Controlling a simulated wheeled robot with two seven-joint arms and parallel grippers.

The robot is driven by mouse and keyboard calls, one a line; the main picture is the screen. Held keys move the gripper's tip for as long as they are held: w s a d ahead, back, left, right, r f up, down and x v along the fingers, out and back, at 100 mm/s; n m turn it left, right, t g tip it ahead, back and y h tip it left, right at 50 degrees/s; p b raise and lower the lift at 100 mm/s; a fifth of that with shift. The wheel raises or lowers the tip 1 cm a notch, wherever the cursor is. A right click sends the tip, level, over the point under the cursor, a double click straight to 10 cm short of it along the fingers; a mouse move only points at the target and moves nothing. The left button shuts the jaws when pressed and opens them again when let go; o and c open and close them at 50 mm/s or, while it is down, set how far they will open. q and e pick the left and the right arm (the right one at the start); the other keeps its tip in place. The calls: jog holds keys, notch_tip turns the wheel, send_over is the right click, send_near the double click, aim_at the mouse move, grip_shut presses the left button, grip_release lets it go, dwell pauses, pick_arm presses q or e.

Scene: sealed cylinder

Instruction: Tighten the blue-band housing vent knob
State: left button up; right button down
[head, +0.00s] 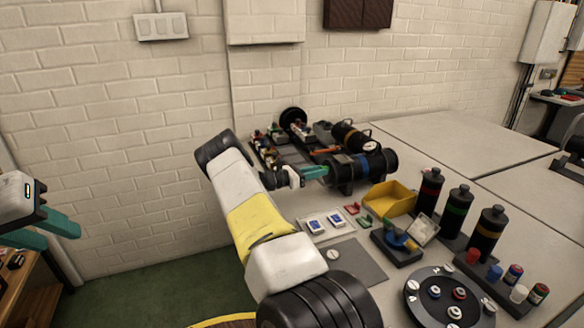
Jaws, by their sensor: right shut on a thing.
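The blue-band housing (364,163) is a black cylinder lying on its side on the workbench, with a blue band around its middle. A round gauge shows near its top. My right gripper (325,172) has its teal fingers at the left end of this housing. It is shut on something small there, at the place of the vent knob. The fingers hide the knob, so its turn cannot be seen. My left gripper (62,234) is at the far left, away from the bench, with its teal fingers apart and nothing between them.
In front are a yellow bin (388,199), a blue-and-yellow fixture (399,240), several upright black bottles (457,212) and a round dark tray (420,297). The bench top (440,137) to the back right is clear.

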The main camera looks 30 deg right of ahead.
jog(key=shift+n, duration=4.1)
jog(key=c, duration=1.2)
grip_release()
jog(key=a, duration=0.7)
jog(key=shift+w+a, duration=0.4)
jog(key=shift+w, duration=0.05)
